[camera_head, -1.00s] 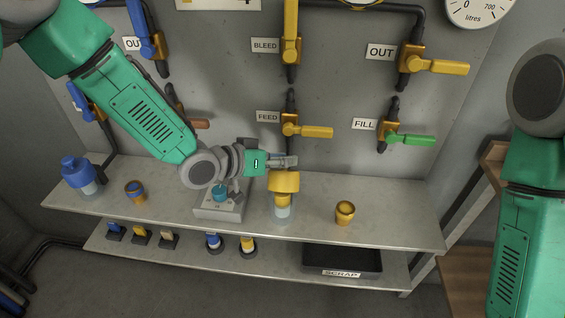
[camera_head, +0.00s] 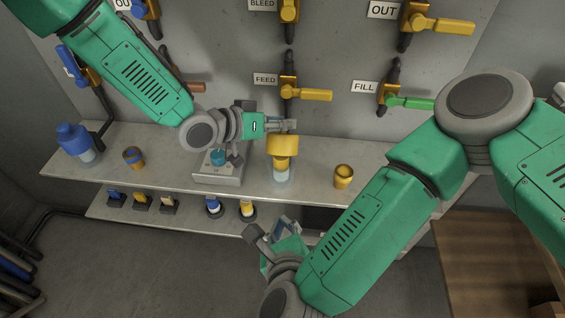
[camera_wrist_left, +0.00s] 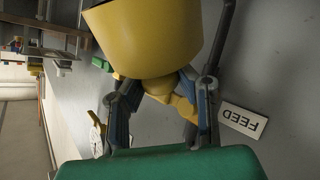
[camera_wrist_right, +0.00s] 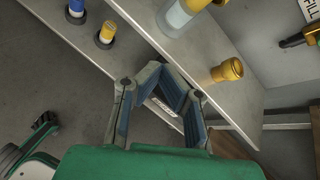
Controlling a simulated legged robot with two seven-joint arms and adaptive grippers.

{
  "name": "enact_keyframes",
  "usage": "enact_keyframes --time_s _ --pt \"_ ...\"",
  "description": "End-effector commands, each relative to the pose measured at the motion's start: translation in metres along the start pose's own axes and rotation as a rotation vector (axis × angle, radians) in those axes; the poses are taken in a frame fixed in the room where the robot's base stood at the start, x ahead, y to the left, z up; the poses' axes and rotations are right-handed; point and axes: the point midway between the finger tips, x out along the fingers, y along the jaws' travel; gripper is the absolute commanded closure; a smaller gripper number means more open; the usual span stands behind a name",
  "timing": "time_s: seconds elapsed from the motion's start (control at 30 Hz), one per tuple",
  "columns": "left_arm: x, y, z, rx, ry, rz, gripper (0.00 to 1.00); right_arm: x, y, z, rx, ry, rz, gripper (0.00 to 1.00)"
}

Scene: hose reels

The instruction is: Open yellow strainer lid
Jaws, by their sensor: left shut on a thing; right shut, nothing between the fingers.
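The yellow strainer lid (camera_head: 283,144) sits on the clear strainer body (camera_head: 281,174), which stands upright on the upper shelf. My left gripper (camera_head: 284,125) is at the top of the lid, shut on it from the left. In the left wrist view the lid (camera_wrist_left: 150,38) fills the top, and its narrow part is between the fingers (camera_wrist_left: 160,88). My right gripper (camera_head: 284,228) is shut and empty, low in front of the shelves. In the right wrist view its fingertips (camera_wrist_right: 166,76) come together below the strainer body (camera_wrist_right: 182,15).
A yellow cup-like part (camera_head: 344,176) stands right of the strainer, and a grey device (camera_head: 218,172) left of it. A blue-capped bottle (camera_head: 75,143) is at the far left. The FEED valve handle (camera_head: 308,95) is behind the strainer. My right forearm covers much of the scrap tray.

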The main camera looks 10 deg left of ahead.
Motion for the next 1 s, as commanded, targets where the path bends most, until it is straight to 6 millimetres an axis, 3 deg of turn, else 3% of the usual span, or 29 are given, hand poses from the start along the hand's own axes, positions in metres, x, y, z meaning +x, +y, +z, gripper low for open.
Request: enact_keyframes --time_s 0.1,0.2,0.43,0.57,0.9,1.0 --pt "0.001 0.004 0.004 0.000 -0.010 0.007 1.00 -0.005 -0.003 0.024 0.264 -0.010 -0.086 1.00" --pt "0.001 0.004 0.004 0.000 -0.010 0.007 1.00 -0.008 -0.007 0.035 0.416 -0.017 -0.139 1.00" --pt "0.002 0.004 0.004 0.000 -0.010 0.007 1.00 -0.003 -0.013 0.044 0.539 -0.027 -0.183 1.00" --pt "0.002 0.004 0.004 0.000 -0.010 0.007 1.00 0.016 -0.018 0.043 0.538 -0.027 -0.186 1.00" --pt "0.002 0.005 0.004 0.000 -0.010 0.008 1.00 0.087 -0.030 0.043 0.533 -0.030 -0.183 1.00" --pt "0.001 0.005 0.004 0.000 -0.010 0.008 1.00 0.091 -0.039 0.057 0.534 -0.033 -0.180 1.00"
